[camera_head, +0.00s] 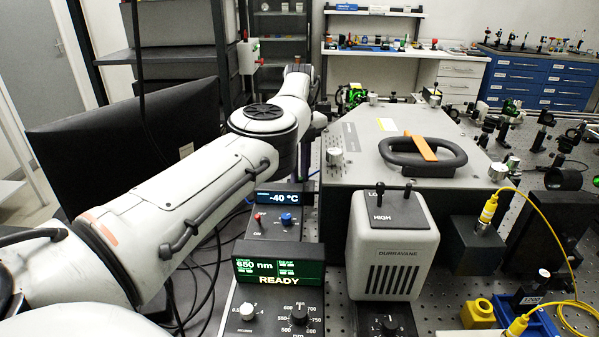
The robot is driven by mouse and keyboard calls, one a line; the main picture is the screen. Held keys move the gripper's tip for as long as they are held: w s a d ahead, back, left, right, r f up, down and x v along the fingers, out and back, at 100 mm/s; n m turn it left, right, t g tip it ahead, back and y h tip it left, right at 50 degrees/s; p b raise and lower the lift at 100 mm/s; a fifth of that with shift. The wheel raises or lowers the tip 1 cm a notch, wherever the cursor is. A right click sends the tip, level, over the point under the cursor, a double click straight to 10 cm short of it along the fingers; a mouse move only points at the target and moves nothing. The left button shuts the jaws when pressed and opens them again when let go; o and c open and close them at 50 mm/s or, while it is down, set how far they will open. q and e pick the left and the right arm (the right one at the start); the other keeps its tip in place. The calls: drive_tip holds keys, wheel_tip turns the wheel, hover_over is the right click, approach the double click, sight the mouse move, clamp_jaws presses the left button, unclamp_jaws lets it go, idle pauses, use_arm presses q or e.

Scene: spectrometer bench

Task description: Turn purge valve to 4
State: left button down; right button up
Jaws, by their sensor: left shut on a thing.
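My left arm reaches in from the lower left to the back of the bench. Its hand end (317,118) is beside the left rear edge of the large grey spectrometer housing (350,140). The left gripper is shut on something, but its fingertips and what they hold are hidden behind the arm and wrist. I cannot make out a purge valve or its scale; it may be behind the arm. My right gripper is not in view.
A grey lamp housing (392,245) and a READY display (278,268) stand in front, with a slit knob (246,311) and a wavelength knob (299,314) below. A black monitor (130,150) stands left of the arm. A black handle (422,157) and yellow cable (545,225) are right.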

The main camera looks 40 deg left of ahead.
use_arm(q)
drive_tip(key=shift+m, duration=0.4)
drive_tip(key=c, duration=1.7)
unclamp_jaws()
wheel_tip(320, 180, up, 10)
drive_tip(key=shift+r+p, duration=0.2)
drive_tip(key=shift+p, duration=0.1)
